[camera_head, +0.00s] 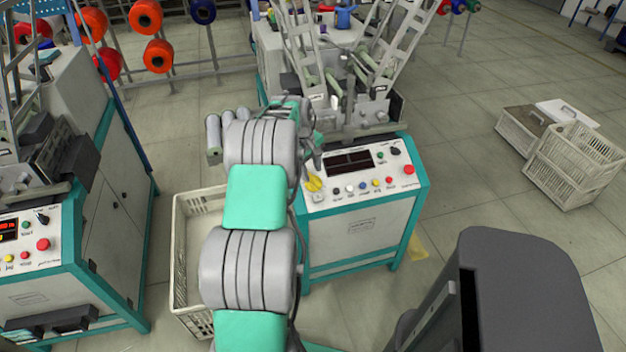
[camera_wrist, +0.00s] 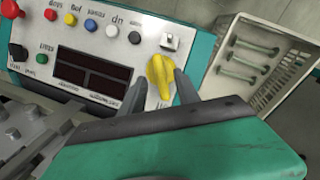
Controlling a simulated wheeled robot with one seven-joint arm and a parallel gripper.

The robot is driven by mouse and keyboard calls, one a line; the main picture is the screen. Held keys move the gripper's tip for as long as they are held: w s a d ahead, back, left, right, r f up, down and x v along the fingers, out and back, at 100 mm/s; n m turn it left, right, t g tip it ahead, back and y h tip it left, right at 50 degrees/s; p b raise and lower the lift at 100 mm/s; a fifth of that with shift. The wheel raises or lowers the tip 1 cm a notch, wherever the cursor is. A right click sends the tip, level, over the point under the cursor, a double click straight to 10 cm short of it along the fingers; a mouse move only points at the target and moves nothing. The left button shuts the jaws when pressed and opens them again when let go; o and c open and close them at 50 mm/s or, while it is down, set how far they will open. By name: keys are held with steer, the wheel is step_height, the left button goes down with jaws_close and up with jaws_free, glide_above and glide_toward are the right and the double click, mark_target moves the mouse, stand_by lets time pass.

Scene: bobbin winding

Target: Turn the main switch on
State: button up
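The control panel (camera_head: 362,180) is on the front of the middle winding machine, and its display (camera_head: 350,162) is dark. A yellow rotary knob (camera_head: 314,184), likely the main switch, sits at the panel's left end. In the wrist view the yellow knob (camera_wrist: 160,75) is upright between the fingers of my gripper (camera_wrist: 161,76). The fingers stand one on each side of it, with a thin gap seeming to show; contact is hard to tell. In the head view my arm hides most of the gripper.
A small white switch (camera_wrist: 170,42) is close beside the knob, with a row of coloured buttons (camera_wrist: 70,19) along the panel. A crate (camera_head: 178,262) stands on the floor left of the machine. Another machine (camera_head: 45,265) at left has a red-lit display.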

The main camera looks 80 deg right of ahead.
mark_target(313, 177)
steer(key=x, duration=0.4)
steer(key=shift+d+f, duration=0.1)
steer(key=shift+f, duration=0.1)
steer(key=shift+c, duration=0.5)
jaws_close()
